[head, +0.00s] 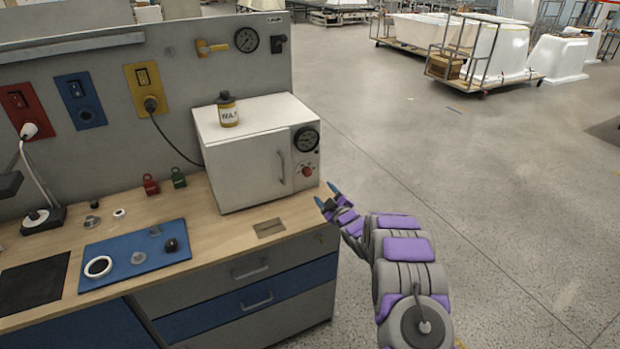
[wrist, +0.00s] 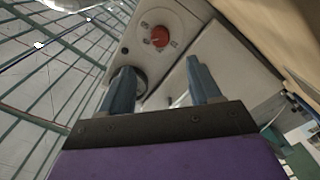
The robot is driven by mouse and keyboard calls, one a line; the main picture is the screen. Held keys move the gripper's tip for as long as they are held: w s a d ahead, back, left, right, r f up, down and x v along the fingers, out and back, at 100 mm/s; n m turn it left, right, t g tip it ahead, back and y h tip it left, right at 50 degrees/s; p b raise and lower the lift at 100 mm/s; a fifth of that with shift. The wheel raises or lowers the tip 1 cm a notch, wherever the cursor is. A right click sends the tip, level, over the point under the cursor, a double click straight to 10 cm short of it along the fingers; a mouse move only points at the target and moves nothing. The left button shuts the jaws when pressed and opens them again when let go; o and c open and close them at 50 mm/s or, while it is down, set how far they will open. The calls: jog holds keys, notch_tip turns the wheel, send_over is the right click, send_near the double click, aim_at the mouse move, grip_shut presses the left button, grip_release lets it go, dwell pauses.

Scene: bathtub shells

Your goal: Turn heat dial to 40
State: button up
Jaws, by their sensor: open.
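The heat dial is a small red knob (head: 307,171) low on the right front panel of a white box oven (head: 245,178). It also shows in the wrist view as a red dial (wrist: 159,36) with small marks around it, too small to read. A round black gauge (head: 306,139) sits above the dial. My gripper (head: 329,194) is just right of and below the oven's front corner, by the bench's right edge. Its two blue fingers are spread in the wrist view (wrist: 162,88), empty, with the dial beyond their tips and apart from them.
The oven stands on a wooden bench (head: 228,229) with drawers below. A yellow bottle (head: 227,109) stands on the oven. A blue mat (head: 125,262) with small round parts lies at left. Open concrete floor (head: 480,190) lies to the right, with tub carts behind.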

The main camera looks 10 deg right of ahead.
aim_at(309, 174)
jog(key=b+x, duration=0.1)
jog(key=x, duration=0.8)
jog(key=shift+w+a, duration=0.1)
jog(key=shift+b+x, duration=0.65)
jog(key=shift+x, duration=0.85)
jog(key=shift+w, duration=0.3)
jog(key=shift+c, duration=0.3)
jog(key=shift+f, duration=0.1)
jog(key=c, duration=1)
jog(key=shift+n+p, duration=0.35)
jog(key=shift+n, duration=1.25)
